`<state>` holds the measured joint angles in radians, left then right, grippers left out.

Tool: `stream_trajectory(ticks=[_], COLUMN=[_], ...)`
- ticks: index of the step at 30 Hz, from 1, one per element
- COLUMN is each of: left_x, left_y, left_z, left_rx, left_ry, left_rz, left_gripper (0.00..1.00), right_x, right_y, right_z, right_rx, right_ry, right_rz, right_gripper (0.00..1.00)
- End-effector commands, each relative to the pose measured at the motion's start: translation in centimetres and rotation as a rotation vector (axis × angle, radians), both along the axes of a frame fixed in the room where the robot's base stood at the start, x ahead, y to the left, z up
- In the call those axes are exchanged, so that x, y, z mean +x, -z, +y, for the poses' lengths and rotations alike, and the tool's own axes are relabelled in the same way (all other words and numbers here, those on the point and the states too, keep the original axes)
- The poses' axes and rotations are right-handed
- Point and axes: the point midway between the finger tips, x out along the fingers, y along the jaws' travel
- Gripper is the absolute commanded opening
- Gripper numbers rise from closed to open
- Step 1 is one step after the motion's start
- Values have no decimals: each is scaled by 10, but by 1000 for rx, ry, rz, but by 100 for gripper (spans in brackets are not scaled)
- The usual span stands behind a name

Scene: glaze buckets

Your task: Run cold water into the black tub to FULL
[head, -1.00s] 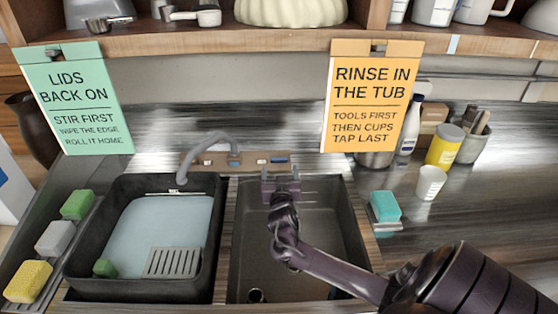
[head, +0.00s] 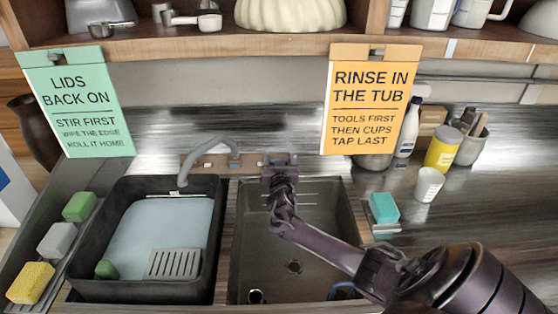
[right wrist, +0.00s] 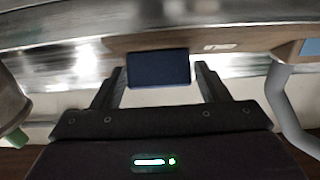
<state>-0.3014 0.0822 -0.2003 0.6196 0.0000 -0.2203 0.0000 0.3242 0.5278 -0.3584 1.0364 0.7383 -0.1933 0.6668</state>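The black tub (head: 88,240) stands in the left basin with pale water (head: 165,225) in it; a pale line shows high on its back inner wall. The curved grey spout (head: 196,158) reaches over the tub's back edge, with no stream visible. My right gripper (head: 278,168) is at the wooden tap panel (head: 215,162) behind the basins. In the right wrist view its open fingers (right wrist: 158,80) stand either side of a dark blue tap block (right wrist: 158,68), with slim gaps showing. My left gripper is not in view.
A green piece (head: 107,270) and a grey slotted grate (head: 172,264) are in the tub. Sponges (head: 57,240) line its left side. The right basin (head: 320,235) is largely empty beneath my arm. An orange sign (head: 372,100) hangs above, right of my gripper.

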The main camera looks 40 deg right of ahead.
Motion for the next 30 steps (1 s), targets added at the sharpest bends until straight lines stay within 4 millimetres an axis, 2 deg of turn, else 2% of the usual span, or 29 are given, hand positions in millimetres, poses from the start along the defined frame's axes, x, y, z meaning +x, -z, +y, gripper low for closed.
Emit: stream_trajectory(ticks=[1, 7, 9, 14, 24, 30], left_x=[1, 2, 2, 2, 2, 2], left_y=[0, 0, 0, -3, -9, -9], left_z=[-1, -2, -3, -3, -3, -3], left_rx=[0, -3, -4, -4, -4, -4], left_ry=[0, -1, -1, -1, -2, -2], left_rz=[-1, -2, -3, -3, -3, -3], left_gripper=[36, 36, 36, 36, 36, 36], right_x=[0, 0, 0, -1, 0, 1], right_y=[0, 0, 0, 0, -1, 0], right_z=[0, 0, 0, -1, 1, 2], right_rx=[0, 0, 0, -29, -183, -203], right_ry=[0, 0, 0, -48, -318, -357], right_rz=[0, 0, 0, 26, 152, 171], right_gripper=[61, 35, 30, 30, 30, 30])
